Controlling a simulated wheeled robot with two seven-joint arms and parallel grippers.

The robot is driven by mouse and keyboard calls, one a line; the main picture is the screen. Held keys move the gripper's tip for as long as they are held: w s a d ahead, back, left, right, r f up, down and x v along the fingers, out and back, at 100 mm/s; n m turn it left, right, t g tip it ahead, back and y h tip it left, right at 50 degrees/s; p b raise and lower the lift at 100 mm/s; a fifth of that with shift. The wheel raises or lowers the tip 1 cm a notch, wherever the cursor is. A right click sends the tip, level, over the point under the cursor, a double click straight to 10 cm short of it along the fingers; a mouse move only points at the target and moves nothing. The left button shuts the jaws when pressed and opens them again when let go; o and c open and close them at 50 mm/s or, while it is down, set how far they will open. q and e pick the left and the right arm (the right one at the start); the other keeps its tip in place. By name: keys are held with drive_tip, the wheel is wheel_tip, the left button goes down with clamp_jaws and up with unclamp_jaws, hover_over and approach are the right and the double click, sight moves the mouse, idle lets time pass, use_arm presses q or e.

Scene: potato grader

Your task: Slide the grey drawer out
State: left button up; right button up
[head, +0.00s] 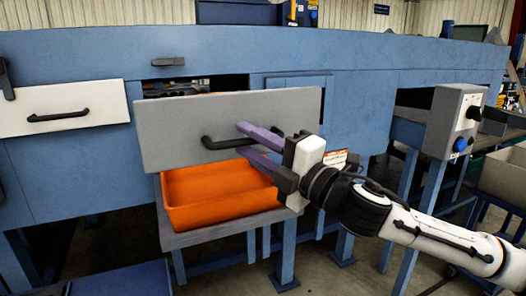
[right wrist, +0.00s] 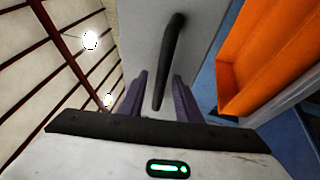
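The grey drawer (head: 168,137) has a flat grey front that stands out from the blue machine, with a dark gap showing above it. Its black bar handle (head: 212,143) is on the front, partly covered by my gripper. My right gripper (head: 241,140) reaches the handle from the right, its two purple fingers apart, one above and one below the bar. In the right wrist view, the handle (right wrist: 168,65) runs down between the open fingers (right wrist: 159,95), with gaps on both sides. My left gripper is not in view.
An orange bin (head: 225,205) stands on a stand under the drawer. A white drawer front (head: 90,97) with a black handle is at the left. A control box (head: 455,120) with a blue button is at the right. A grey bin (head: 504,175) sits at the far right.

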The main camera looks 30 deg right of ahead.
drive_tip(key=p+v, duration=0.4)
drive_tip(key=v, duration=0.6)
drive_tip(key=shift+p, duration=0.3)
idle(0.4)
drive_tip(key=shift+f, duration=0.1)
idle(0.4)
